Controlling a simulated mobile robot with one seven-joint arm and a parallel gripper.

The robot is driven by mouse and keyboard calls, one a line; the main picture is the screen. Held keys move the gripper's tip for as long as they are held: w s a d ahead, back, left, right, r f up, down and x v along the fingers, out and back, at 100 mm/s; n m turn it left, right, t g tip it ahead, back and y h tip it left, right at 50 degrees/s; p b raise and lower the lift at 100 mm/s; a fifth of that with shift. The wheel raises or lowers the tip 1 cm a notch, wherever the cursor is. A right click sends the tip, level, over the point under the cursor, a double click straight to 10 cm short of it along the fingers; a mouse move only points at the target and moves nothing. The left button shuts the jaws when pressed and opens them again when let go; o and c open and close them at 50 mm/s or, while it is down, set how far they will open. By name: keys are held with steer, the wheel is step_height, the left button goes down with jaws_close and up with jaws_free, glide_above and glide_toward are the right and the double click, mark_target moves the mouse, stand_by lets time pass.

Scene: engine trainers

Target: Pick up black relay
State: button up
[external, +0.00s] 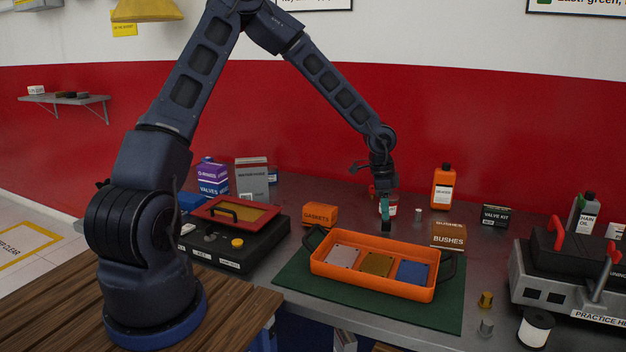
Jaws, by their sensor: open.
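I cannot pick out a black relay with certainty in the external view. My gripper (385,212) points down above the back of the orange tray (372,282), with teal fingertips. Its fingers are small here and partly overlap each other; I see nothing held in them. A white jar with a red label stands close behind the fingers. The orange tray has black side handles and holds a silver plate (342,256), a brown-gold plate (377,264) and a blue plate (412,272).
The tray stands on a green mat (300,281) on a grey bench. A black test box (225,250) with a red frame is at left. An orange gaskets box (320,214), a bushes box (449,235) and an orange bottle (443,188) stand behind. A practice engine (570,283) is at right.

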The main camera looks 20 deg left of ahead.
mark_target(386, 227)
steer(key=shift+d+f, duration=0.25)
steer(key=shift+f, duration=1.05)
steer(key=shift+d+f, duration=0.2)
steer(key=shift+f, duration=1.05)
steer(key=c, duration=1.1)
